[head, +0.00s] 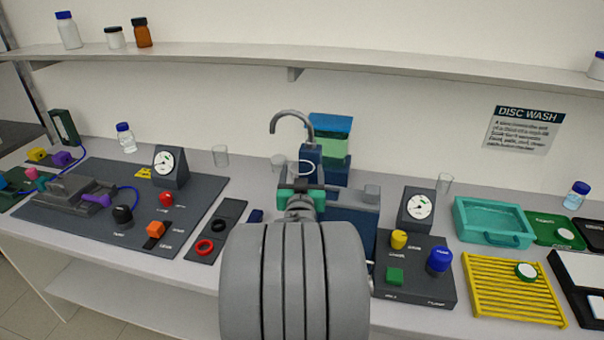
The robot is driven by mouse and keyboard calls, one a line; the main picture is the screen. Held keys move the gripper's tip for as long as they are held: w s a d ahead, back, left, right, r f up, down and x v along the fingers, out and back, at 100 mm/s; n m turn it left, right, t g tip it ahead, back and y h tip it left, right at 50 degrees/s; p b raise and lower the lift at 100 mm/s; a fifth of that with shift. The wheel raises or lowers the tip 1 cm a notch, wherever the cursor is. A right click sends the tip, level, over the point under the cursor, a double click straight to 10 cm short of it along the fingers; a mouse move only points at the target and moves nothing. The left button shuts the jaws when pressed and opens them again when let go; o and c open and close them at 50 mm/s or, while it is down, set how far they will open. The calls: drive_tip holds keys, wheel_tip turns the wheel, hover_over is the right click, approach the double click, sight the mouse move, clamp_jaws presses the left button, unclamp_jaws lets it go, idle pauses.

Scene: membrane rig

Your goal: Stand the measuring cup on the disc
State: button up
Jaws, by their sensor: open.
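My gripper (303,192) is in the middle of the head view, behind my large grey arm link, over the sink area. Its jaws are open. A pale ring-shaped rim (300,167) shows just beyond it; I cannot tell whether this is the measuring cup or whether the jaws touch it. One white disc with a green edge (526,271) lies on the yellow rack (490,287). Another pale disc (565,235) lies on a green tray (541,225).
A dark panel with a gauge (170,166) and knobs fills the left. A second gauge box (417,208) and a panel with yellow, blue and green controls (438,260) stand right of my arm. A teal tray (467,202) lies behind the rack. A curved tap (292,115) rises behind my gripper.

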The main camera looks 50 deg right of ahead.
drive_tip(key=b+v, duration=0.1)
drive_tip(key=v, duration=0.7)
drive_tip(key=shift+b, duration=0.3)
